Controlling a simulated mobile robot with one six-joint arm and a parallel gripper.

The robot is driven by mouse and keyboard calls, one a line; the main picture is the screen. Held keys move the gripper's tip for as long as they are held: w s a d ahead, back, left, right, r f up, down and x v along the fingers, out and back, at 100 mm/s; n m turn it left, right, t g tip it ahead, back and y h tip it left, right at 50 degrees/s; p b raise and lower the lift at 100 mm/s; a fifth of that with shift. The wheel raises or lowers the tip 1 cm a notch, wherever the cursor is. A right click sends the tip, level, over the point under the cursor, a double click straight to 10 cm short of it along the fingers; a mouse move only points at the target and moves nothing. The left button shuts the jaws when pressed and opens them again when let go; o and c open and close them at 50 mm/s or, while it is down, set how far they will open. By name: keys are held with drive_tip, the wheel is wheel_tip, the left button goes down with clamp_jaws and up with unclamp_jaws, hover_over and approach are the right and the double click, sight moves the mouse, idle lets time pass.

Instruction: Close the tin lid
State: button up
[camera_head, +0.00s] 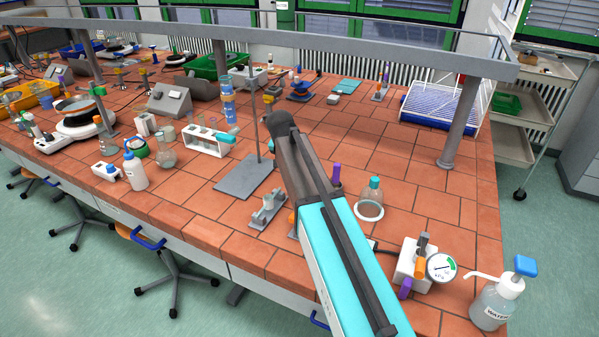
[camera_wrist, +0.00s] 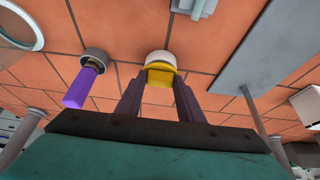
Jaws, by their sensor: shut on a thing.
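My gripper (camera_wrist: 158,95) shows in the wrist view, its two dark fingers reaching up from a dark bar. The fingers are shut on a small round white and yellow thing (camera_wrist: 160,60), with its yellow part between the fingertips and its white part beyond. It looks like the tin or its lid, but I cannot tell which, nor whether the lid is seated. In the head view my teal and dark arm crosses the bench, and the gripper and held thing are hidden behind it.
A purple-handled thing (camera_wrist: 82,85) is just left of the fingers; it also shows in the head view (camera_head: 336,175). A grey stand base (camera_head: 247,178) with an upright rod is on the other side. A teal-stoppered flask (camera_head: 374,190) and a water bottle (camera_head: 495,302) are to the right.

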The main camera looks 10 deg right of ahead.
drive_tip(key=shift+s+a+f+t+h+b, duration=0.1)
drive_tip(key=shift+s+f+t+h+b, duration=0.15)
drive_tip(key=shift+b, duration=0.25)
drive_tip(key=shift+s+a+f+t+h+b, duration=0.1)
drive_tip(key=shift+f+t+h+b, duration=0.1)
drive_tip(key=shift+t+b, duration=0.25)
drive_tip(key=shift+w, duration=0.1)
drive_tip(key=shift+r, duration=0.1)
drive_tip(key=o, duration=1.1)
drive_tip(key=shift+c, duration=0.2)
drive_tip(key=b+v, duration=0.2)
drive_tip(key=v, duration=1.1)
drive_tip(key=shift+r, duration=0.35)
drive_tip(key=shift+a, duration=0.1)
